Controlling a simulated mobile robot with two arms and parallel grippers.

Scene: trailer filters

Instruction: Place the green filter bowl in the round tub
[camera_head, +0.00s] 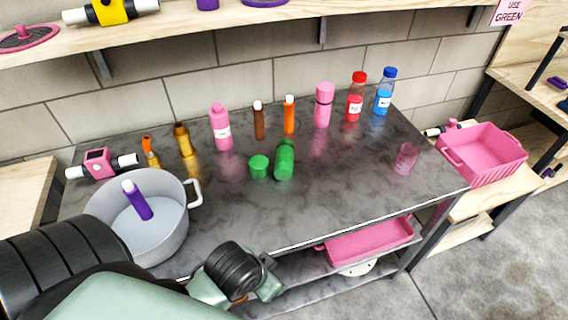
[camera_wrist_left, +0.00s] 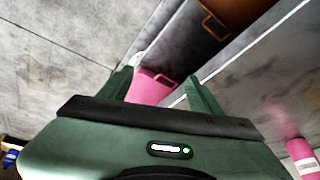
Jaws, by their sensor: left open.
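Two green pieces stand close together mid-table in the head view: a short round green piece (camera_head: 259,167) and a taller green cylinder (camera_head: 285,160). I cannot tell for certain which is the green filter bowl. The round tub (camera_head: 172,238) is grey, with a handle, at the table's left front; a purple bottle with a white cap (camera_head: 139,203) leans inside it. My left arm is low at the table's front edge, away from the green pieces; its fingertips are hidden there. In the left wrist view my left gripper (camera_wrist_left: 160,77) is open and empty. My right gripper is not in view.
A row of bottles, including a pink bottle (camera_head: 221,128) and a red one (camera_head: 355,97), lines the table's back. A clear pink cup (camera_head: 405,157) stands at right. A pink basket (camera_head: 484,152) sits beyond, and a pink tray (camera_head: 368,241) below. The front-right tabletop is clear.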

